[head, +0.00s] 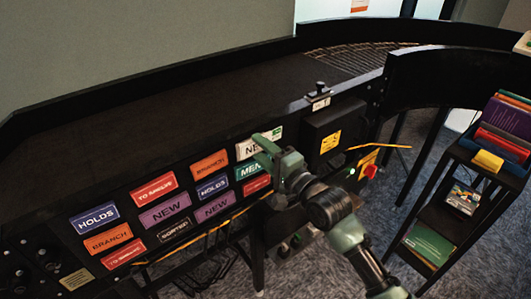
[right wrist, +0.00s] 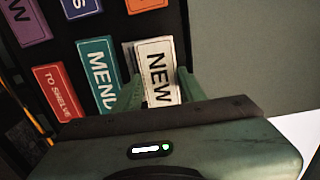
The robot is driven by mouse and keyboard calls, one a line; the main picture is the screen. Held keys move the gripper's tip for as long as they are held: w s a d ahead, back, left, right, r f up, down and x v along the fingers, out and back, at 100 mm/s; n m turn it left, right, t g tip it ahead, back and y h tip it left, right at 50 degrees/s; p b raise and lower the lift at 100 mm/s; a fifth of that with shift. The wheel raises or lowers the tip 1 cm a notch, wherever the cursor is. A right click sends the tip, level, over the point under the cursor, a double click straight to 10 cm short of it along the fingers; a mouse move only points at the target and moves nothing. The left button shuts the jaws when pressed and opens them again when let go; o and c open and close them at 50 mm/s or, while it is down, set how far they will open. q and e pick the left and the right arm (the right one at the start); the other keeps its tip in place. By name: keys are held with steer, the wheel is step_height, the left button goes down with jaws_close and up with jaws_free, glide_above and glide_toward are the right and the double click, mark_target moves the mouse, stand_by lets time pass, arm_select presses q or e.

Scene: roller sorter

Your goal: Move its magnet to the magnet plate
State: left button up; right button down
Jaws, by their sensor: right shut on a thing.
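A white magnet reading "NEW" (head: 246,151) is at the top right of the group of labels on the black front panel. My right gripper (head: 264,150) is shut on this magnet. In the right wrist view the green fingers lie along its two long sides, and the white magnet (right wrist: 157,66) shows its lettering between them. A pale edge shows beside it; I cannot tell whether it touches the panel. The black panel (head: 125,192) carries several coloured label magnets in rows; I cannot tell which surface is the magnet plate. My left gripper is not in view.
A teal label (right wrist: 97,70) sits close beside the fingers. A black box with a yellow sticker (head: 330,141) and a red knob (head: 370,172) are right of the gripper. A dark book cart (head: 450,190) stands at the far right. Wall fills the right wrist view's upper right.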

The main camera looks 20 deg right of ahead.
steer(key=shift+w+a, duration=0.1)
steer(key=shift+w, duration=0.2)
stand_by(0.5)
steer(key=c, duration=0.7)
jaws_free()
steer(key=shift+c, duration=0.2)
